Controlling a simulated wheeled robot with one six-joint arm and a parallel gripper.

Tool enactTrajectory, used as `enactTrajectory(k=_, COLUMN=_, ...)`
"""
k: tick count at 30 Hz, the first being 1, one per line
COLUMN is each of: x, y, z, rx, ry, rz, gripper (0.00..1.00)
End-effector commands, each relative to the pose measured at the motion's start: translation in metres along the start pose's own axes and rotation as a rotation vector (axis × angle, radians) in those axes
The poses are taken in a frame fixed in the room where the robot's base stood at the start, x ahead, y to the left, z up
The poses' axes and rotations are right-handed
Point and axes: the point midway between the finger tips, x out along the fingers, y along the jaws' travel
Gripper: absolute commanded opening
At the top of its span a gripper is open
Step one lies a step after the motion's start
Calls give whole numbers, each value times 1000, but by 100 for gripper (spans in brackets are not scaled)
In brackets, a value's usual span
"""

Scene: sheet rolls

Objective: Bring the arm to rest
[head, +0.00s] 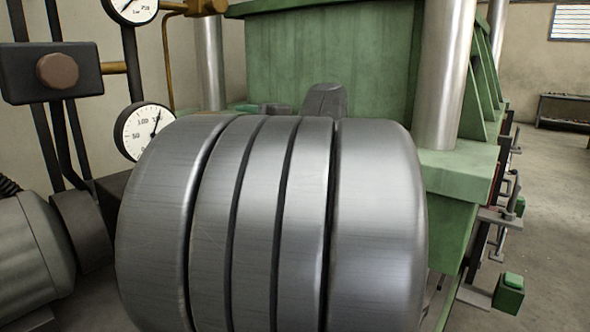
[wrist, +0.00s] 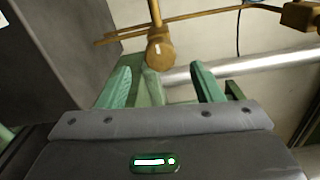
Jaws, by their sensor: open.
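My gripper (wrist: 160,68) shows in the wrist view, with its two green fingers spread apart and nothing held between them. Its dark grey body fills the bottom of that view, with a small green-lit light. A brass-coloured rounded fitting (wrist: 160,49) appears just beyond the fingertips. I cannot tell how far it is from them. I cannot clearly make out my gripper in the head view. A large grooved metal body (head: 380,220) fills the middle there and hides much behind it. A small dark rounded shape (head: 325,101) shows over its top; I cannot tell what it is.
A green machine frame (head: 320,50) with silver columns (head: 445,75) stands behind. At left are a pressure gauge (head: 145,131), a dark box (head: 50,73) and a ribbed grey motor (head: 30,255). Brackets (head: 500,217) stick out at right. Open floor (head: 550,190) lies beyond them.

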Motion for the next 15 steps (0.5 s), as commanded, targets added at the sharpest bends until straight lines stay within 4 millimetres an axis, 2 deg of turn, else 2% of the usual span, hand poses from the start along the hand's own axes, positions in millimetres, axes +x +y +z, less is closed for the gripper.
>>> enactTrajectory(k=11, x=67, y=1, z=1, rx=2, ry=-4, rz=1, gripper=60)
enactTrajectory(k=15, x=67, y=-6, z=0, rx=85, ry=2, rz=1, gripper=60)
